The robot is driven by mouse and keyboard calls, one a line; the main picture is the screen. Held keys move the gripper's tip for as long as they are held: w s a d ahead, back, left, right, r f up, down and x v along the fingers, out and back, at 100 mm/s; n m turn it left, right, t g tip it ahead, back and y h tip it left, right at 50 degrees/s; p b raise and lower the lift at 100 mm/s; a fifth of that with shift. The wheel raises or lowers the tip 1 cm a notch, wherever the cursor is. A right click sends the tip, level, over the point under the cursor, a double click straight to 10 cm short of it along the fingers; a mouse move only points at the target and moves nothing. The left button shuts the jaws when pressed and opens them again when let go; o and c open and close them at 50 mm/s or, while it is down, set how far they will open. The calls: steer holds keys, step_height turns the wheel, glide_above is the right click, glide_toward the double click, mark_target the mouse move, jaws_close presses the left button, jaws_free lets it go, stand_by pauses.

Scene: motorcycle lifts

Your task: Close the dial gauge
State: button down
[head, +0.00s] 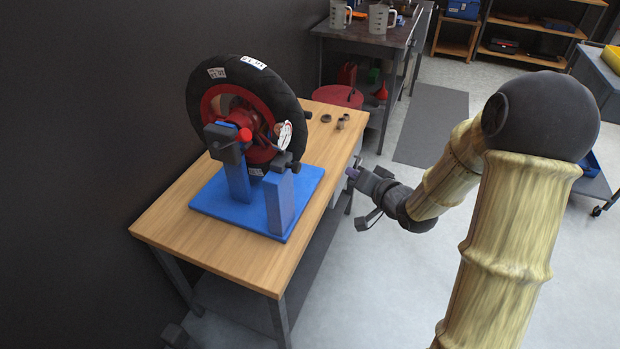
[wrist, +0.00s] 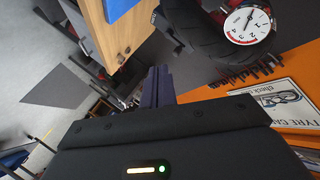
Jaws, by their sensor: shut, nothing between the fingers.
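The dial gauge (head: 284,136) has a round white face and sits at the right side of the wheel on the blue stand, seen at a steep angle in the head view. In the wrist view the dial gauge (wrist: 247,25) shows its face with dark marks and a red part, at the top right beside the black tyre. My gripper (head: 350,172) is shut and empty. It is to the right of the stand, off the table's right edge and apart from the gauge. In the wrist view my gripper (wrist: 157,82) points up the middle, left of the gauge.
The tyre (head: 243,72) with a red rim is mounted on the blue stand (head: 222,192) on a wooden table (head: 170,238). Small round parts (head: 342,121) lie at the table's back right. A workbench (head: 365,30) with metal jugs stands behind.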

mark_target(285, 144)
steer(key=y+b, duration=0.1)
steer(key=y, duration=0.1)
steer(key=a+m+t+y+b, duration=0.1)
steer(key=y, duration=0.1)
steer(key=a+y+b, duration=0.1)
steer(key=y, duration=0.1)
steer(key=shift+a+m+t, duration=0.25)
steer(key=shift+m+t, duration=0.05)
steer(key=shift+t, duration=0.1)
steer(key=w+a, duration=0.4)
steer(key=a, duration=0.4)
steer(key=shift+a+f, duration=0.15)
steer(key=shift+a, duration=0.15)
